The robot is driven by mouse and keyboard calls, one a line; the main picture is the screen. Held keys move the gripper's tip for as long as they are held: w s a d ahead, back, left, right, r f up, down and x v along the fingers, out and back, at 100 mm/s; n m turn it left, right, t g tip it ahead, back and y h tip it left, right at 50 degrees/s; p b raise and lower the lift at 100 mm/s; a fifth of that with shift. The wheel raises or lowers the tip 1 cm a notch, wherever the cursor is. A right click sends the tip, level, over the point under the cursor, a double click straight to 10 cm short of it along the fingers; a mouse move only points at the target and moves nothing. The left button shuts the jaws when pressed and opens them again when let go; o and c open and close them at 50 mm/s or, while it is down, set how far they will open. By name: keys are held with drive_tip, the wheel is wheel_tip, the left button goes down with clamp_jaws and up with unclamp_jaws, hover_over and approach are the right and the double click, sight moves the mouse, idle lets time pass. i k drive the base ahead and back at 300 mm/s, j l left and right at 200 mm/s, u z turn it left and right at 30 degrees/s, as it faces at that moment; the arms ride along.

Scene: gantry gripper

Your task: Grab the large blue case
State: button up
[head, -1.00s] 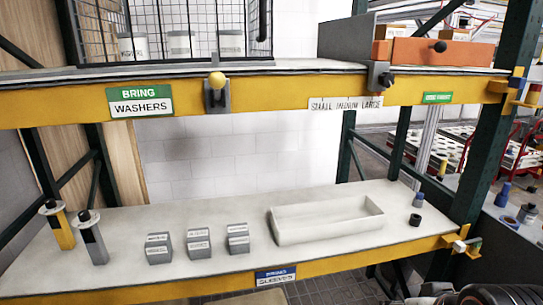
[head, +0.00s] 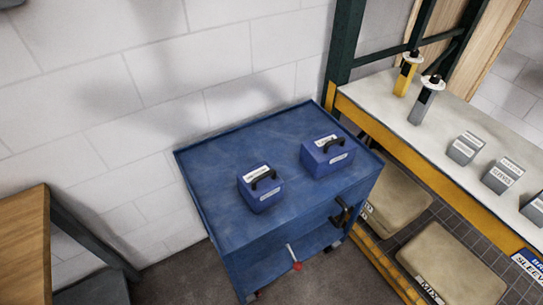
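Two blue cases with black top handles and white labels stand upright on a blue cart (head: 215,160). The right case (head: 322,159) looks wider than the left case (head: 261,196), though it stands a little farther back, so it appears to be the large one. The label text is too small to read. The two cases stand apart with bare cart top between them. My gripper is not in view.
The cart top has a low raised rim. A lever with a red knob (head: 297,266) sticks out at its front. A yellow-edged shelf (head: 420,168) with several grey boxes adjoins on the right. A wooden table (head: 24,240) stands at left, a white wall behind.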

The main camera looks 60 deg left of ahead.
sight(322, 155)
drive_tip(key=u, duration=1.7)
